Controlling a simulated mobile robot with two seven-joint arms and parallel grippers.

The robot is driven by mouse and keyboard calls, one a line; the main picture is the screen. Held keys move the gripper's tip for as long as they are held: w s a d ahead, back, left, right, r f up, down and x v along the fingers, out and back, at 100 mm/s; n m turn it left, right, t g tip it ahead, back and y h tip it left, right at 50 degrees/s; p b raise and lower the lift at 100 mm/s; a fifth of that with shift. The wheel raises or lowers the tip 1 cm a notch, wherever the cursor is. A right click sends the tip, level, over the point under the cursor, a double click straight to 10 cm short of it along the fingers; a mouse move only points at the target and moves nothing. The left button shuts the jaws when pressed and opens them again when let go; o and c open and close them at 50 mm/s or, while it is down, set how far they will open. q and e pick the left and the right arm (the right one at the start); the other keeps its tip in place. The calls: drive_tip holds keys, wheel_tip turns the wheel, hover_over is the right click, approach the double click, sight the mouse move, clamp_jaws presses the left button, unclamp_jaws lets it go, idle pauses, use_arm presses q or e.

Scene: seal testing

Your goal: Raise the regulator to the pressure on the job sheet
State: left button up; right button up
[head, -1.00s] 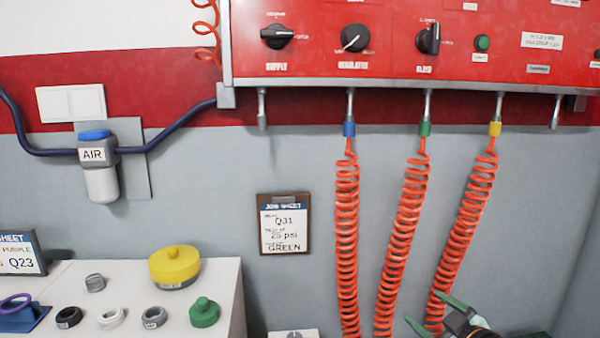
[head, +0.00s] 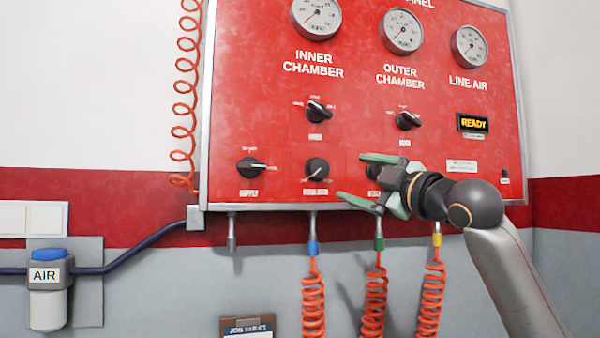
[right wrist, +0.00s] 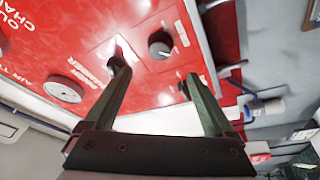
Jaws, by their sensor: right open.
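The regulator knob (head: 316,169) is a round black knob with a white pointer, low on the red panel. It also shows in the right wrist view (right wrist: 160,44), ahead of the gap between the fingers. My right gripper (head: 351,176) is open with green fingers. It is in front of the panel, just right of the regulator knob, apart from it and holding nothing. The line air gauge (head: 468,46) is at the panel's upper right; its reading is too small to tell. Only the top of the job sheet (head: 247,328) shows. My left gripper is out of view.
The supply knob (head: 250,168) sits left of the regulator. Another black knob (head: 374,171) is partly hidden by my right gripper. Two selector knobs (head: 318,111) (head: 407,120) are above. Orange coiled hoses (head: 374,300) hang below the panel. A display (head: 473,123) reads READY.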

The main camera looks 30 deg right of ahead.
sight(321, 168)
drive_tip(key=p+x, duration=0.4)
drive_tip(key=x, duration=0.7)
drive_tip(key=shift+w+r, duration=0.1)
drive_tip(key=shift+w+p, duration=0.35)
drive_tip(key=shift+w, duration=0.2)
drive_tip(key=shift+d, duration=0.1)
drive_tip(key=shift+c, duration=0.4)
drive_tip(key=shift+r, duration=0.15)
drive_tip(key=c, duration=1.2)
